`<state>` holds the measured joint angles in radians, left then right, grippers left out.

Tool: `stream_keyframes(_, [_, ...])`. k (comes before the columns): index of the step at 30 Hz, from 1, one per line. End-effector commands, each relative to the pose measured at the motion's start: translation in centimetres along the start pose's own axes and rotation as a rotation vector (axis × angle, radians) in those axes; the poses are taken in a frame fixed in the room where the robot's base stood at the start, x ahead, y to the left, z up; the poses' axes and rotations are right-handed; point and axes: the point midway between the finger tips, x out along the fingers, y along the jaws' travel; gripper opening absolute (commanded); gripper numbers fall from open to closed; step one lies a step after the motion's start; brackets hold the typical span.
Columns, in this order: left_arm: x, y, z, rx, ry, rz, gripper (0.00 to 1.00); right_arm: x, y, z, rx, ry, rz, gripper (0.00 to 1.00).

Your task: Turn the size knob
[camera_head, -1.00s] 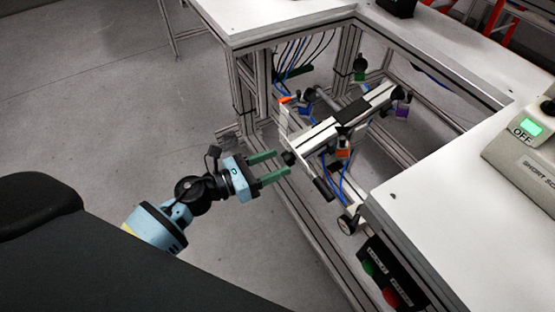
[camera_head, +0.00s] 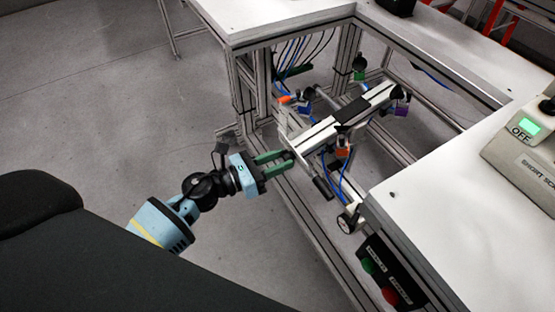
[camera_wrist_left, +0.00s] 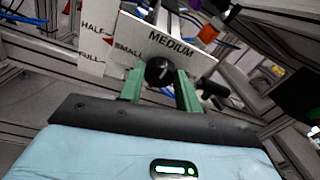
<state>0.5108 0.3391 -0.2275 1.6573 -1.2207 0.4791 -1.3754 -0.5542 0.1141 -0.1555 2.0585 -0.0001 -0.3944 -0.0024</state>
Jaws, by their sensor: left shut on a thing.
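The size knob (camera_wrist_left: 158,72) is a round black knob with a light pointer mark, on a white plate (camera_wrist_left: 180,45) lettered SMALL and MEDIUM. In the left wrist view the green fingers of my left gripper (camera_wrist_left: 160,80) stand on both sides of the knob and are shut on it. In the head view my left gripper (camera_head: 283,160) reaches the near end of the white rail fixture, and its fingertips hide most of the knob. My right gripper does not show in either view.
A second label plate (camera_wrist_left: 97,40) reads HALF and FULL. The white rail fixture (camera_head: 325,127) sits inside a metal frame below white tabletops (camera_head: 440,165).

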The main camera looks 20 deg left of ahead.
Motion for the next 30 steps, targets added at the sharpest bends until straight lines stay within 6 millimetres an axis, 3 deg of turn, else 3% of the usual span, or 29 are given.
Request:
stream_keyframes(11, [0.0, 0.2, -0.1, -0.163, 0.002, -0.044, 0.11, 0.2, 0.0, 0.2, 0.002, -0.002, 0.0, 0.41])
stream_keyframes(30, [0.0, 0.7, -0.5, -0.742, 0.003, -0.201, 0.11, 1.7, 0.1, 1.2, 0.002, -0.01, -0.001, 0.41])
